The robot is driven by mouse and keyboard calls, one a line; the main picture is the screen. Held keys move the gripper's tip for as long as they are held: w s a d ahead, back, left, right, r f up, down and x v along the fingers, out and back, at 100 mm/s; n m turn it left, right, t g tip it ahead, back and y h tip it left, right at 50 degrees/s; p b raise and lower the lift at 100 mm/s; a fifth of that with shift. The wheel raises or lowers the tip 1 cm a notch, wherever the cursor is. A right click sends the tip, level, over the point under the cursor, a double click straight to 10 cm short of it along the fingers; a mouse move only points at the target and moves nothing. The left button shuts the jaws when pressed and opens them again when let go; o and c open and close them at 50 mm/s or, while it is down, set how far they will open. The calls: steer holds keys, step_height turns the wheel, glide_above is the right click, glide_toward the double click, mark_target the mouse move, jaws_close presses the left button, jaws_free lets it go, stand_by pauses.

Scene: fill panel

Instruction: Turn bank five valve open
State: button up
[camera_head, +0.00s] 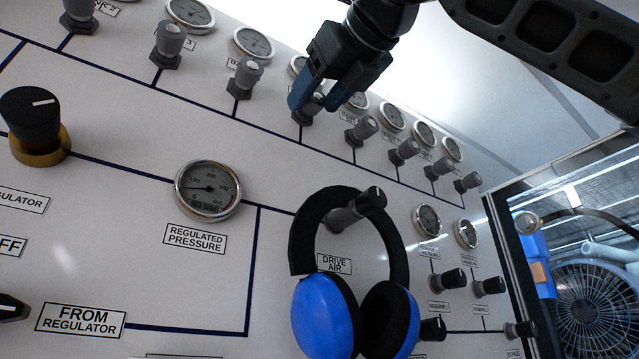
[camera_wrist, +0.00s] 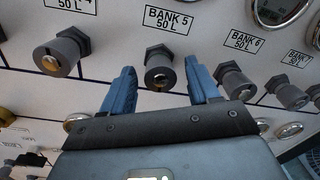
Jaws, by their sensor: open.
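The bank five valve (camera_wrist: 160,68) is a grey knob with a dark hex base, below the label "BANK 5 50 L" (camera_wrist: 168,22). In the wrist view it sits between the two blue fingers of my gripper (camera_wrist: 160,76), with a gap on each side. My gripper (camera_head: 322,98) is open and holds nothing. In the head view the bank five valve (camera_head: 309,109) is partly hidden by the fingers. Whether the fingers reach down around the knob or hover just in front of it is hard to tell.
Neighbouring grey valves, bank four (camera_wrist: 60,52) and bank six (camera_wrist: 236,82), stand either side. Round gauges (camera_head: 254,42) line the row above. Blue headphones (camera_head: 326,315) hang on the drive air knob (camera_head: 357,207) below. A fan (camera_head: 588,305) is at lower right.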

steer(key=b+v, duration=0.2)
steer(key=v, duration=0.6)
stand_by(0.6)
